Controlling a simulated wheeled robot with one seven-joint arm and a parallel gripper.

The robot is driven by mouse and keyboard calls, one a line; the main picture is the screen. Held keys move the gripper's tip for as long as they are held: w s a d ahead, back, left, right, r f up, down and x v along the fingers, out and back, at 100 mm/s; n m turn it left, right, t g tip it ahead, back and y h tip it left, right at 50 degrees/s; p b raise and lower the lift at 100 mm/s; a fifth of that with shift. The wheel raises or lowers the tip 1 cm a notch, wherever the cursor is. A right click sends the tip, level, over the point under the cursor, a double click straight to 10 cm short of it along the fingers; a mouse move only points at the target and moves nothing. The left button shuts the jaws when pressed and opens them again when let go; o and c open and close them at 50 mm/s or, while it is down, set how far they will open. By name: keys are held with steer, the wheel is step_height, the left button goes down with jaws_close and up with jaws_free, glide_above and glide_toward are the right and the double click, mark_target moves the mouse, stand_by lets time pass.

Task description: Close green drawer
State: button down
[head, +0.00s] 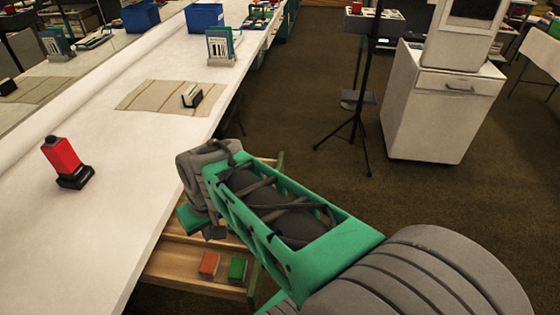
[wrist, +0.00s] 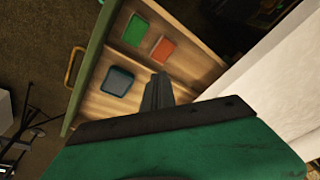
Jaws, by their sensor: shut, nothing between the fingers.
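The green drawer (head: 253,284) stands pulled out from under the white table, its wooden inside showing. In the wrist view its green front (wrist: 92,58) is at the left, with a yellow handle (wrist: 75,66) on the outer side. My gripper (head: 214,232) is over the open drawer, by the table edge. In the wrist view its fingers (wrist: 157,92) are together and empty, over the wooden floor behind the front. I cannot tell whether they touch the drawer. My arm hides part of the drawer in the head view.
In the drawer lie a green block (wrist: 136,30), a red block (wrist: 163,50) and a dark blue-grey block (wrist: 118,81). The white table (head: 110,215) holds a red bottle-like item (head: 62,157) and a striped mat (head: 140,96). A black tripod (head: 357,120) and a white cabinet (head: 430,120) stand beyond.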

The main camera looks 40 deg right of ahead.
steer(key=w+d+f+m+t+b, duration=0.1)
steer(key=w+d+m, duration=0.1)
steer(key=w+d, duration=0.35)
steer(key=w+d+m, duration=0.1)
steer(key=w+d, duration=0.1)
steer(key=d, duration=0.6)
steer(key=s+d+f+m+t+b, duration=0.1)
steer(key=s+d+f+m+t, duration=0.15)
steer(key=d, duration=1.15)
steer(key=s+d+f+m+t+b, duration=0.1)
steer(key=s+d+m+t, duration=0.15)
steer(key=d, duration=1.05)
steer(key=w+a+f+g, duration=0.1)
steer(key=w+a+f, duration=0.1)
steer(key=w+f, duration=0.6)
steer(key=shift+w+h+b, duration=0.3)
steer(key=shift+w+b, duration=0.05)
steer(key=shift+b, duration=0.05)
steer(key=shift+w+a, duration=0.1)
